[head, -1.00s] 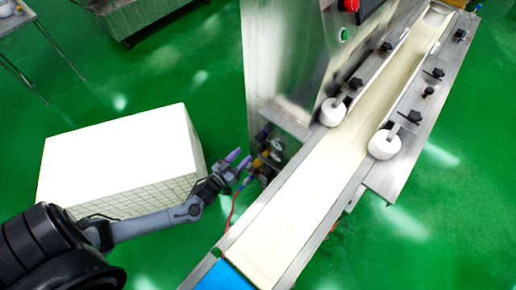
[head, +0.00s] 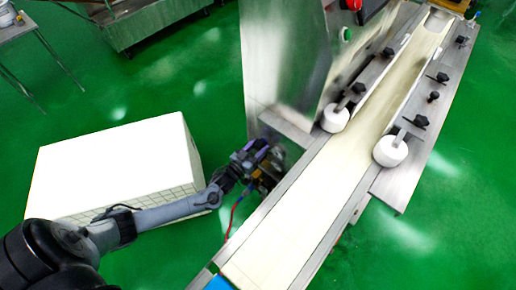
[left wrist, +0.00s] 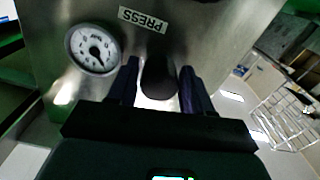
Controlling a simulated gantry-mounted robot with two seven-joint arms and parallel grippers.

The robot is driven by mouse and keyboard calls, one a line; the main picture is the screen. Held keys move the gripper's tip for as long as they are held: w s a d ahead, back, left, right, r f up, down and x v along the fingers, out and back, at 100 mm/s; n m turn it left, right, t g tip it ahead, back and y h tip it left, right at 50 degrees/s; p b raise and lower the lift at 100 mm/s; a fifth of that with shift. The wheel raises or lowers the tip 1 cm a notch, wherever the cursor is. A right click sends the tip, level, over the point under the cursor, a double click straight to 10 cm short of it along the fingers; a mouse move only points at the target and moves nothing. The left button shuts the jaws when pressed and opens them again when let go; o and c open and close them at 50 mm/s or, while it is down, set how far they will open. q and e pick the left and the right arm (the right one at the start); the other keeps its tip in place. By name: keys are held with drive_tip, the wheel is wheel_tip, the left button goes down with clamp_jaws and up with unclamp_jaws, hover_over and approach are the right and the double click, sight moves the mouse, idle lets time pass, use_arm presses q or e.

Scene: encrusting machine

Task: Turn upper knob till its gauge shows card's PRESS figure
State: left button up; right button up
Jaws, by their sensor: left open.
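My left gripper (head: 258,152) is at the lower side of the steel machine, where it partly hides the fittings there. In the left wrist view its two dark fingers (left wrist: 159,82) are apart, one on each side of a dark rounded knob (left wrist: 158,77). I cannot tell whether they touch it. A round white gauge (left wrist: 92,48) sits on the steel panel left of the knob; its needle points down and right in the picture, and its figures are too small to read. A PRESS label (left wrist: 142,18) shows upside down above the knob. I see no card with figures. My right gripper is out of view.
A pale conveyor belt (head: 300,222) with steel edges runs right of the gripper. A big white box (head: 110,165) stands on the green floor under my left arm. The steel housing (head: 285,60) rises behind the gripper. A red hose (head: 232,215) hangs nearby.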

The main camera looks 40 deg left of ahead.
use_arm(q)
drive_tip(key=c, duration=0.8)
drive_tip(key=shift+m+p, duration=0.3)
drive_tip(key=shift+m, duration=0.1)
